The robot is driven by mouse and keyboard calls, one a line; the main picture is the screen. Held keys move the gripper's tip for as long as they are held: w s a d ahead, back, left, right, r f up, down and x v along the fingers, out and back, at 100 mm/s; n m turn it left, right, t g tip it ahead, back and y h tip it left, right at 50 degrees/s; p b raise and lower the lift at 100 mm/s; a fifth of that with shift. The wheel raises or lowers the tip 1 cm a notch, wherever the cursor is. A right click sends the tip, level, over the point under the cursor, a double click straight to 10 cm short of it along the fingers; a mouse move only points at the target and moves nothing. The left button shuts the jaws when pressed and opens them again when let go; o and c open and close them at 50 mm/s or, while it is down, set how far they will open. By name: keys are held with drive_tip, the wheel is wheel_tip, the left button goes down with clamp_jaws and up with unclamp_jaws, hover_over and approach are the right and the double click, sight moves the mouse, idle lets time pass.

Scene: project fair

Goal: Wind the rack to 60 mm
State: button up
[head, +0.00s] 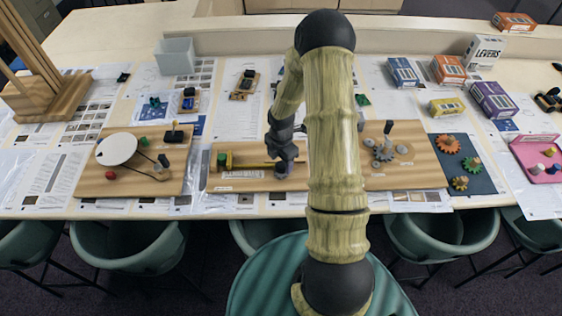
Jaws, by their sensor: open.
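The rack is a thin yellow bar (254,165) lying along a wooden board (235,183) in the middle of the table in the head view. A green piece (222,158) stands at the bar's left end. My gripper (284,168) is open and points down over the right part of this board. A small pale grey-purple part (281,173) shows right under the fingers; I cannot tell whether they touch it or stand around it. My arm and fingers hide the right end of the board. Any scale marks are too small to read.
On the left stands a board with a white disc (117,149). On the right are a board with grey gears (383,150) and a blue mat (485,182) with coloured gears. Boxes (494,99) stand behind. Green chairs (130,245) line the front edge.

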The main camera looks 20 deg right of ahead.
drive_tip(key=shift+f, duration=0.85)
drive_tip(key=c, duration=1)
